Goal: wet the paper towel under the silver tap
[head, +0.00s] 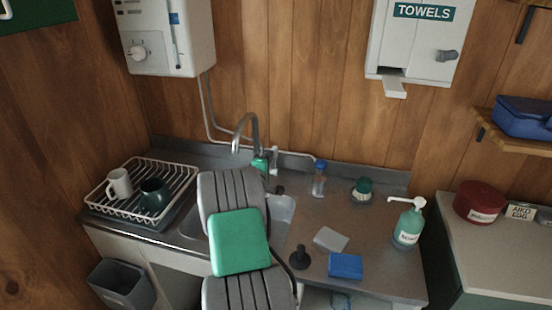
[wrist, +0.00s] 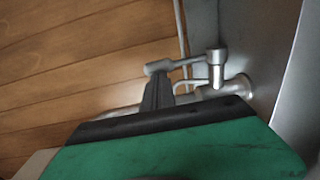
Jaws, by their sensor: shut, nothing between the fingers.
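The silver tap (head: 247,126) stands at the back of the sink, its curved spout turned left; no water stream shows. In the wrist view, the silver tap's lever (wrist: 188,63) crosses the middle. My gripper (wrist: 158,78) is shut and empty, its dark fingertips at the free end of the lever; I cannot tell whether they touch. In the head view, a green part of my gripper (head: 261,163) shows beside the tap's base. A pale flat piece (head: 330,240) lies on the counter; I cannot tell whether it is the paper towel. My arm hides much of the sink basin (head: 281,207).
A towel dispenser (head: 417,40) hangs at upper right. A dish rack (head: 178,176) with mugs stands left of the sink. A pump bottle (head: 408,225), blue sponge (head: 345,266), dark plunger-like item (head: 300,258) and green-topped item (head: 362,188) stand on the right counter. A water heater (head: 165,35) hangs above.

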